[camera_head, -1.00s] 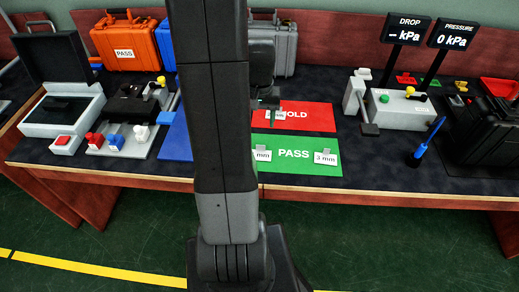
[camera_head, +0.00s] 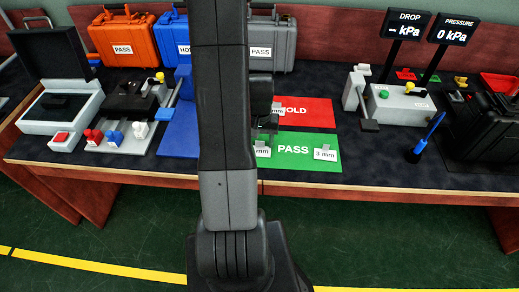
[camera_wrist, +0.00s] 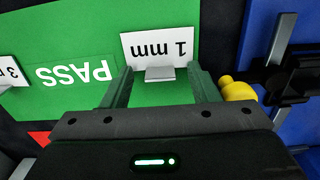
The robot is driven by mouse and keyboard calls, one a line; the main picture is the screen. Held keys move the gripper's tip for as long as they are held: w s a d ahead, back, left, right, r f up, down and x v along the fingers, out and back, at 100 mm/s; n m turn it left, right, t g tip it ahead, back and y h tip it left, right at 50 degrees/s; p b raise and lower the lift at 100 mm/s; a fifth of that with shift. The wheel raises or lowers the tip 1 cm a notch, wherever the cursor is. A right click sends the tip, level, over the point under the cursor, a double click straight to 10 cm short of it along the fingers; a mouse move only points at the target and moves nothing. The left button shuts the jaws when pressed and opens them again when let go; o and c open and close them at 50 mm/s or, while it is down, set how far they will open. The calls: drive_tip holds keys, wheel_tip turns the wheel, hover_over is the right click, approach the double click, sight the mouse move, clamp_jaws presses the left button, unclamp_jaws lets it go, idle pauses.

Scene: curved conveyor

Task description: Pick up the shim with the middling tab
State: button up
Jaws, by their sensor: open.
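My gripper (camera_wrist: 160,75) is open in the wrist view. Its fingers are on either side of a small grey tab (camera_wrist: 160,74) in front of a white card reading 1 mm (camera_wrist: 158,48), upside down in that view. I cannot tell whether the fingers touch the tab. In the head view my arm covers part of this shim, whose card (camera_head: 262,151) shows only "mm". Another shim with a 3 mm card (camera_head: 325,154) stands at the right of the green PASS mat (camera_head: 292,165). A further piece (camera_head: 277,110) on the red HOLD mat (camera_head: 315,112) is partly hidden.
A yellow knob (camera_wrist: 238,88) is close to the gripper's right finger in the wrist view. A grey pump unit (camera_head: 405,108) and a blue-handled tool (camera_head: 425,140) stand to the right. Cases line the back.

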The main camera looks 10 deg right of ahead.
drive_tip(key=c, duration=1.1)
drive_tip(key=shift+o, duration=0.2)
drive_tip(key=shift+r, duration=0.15)
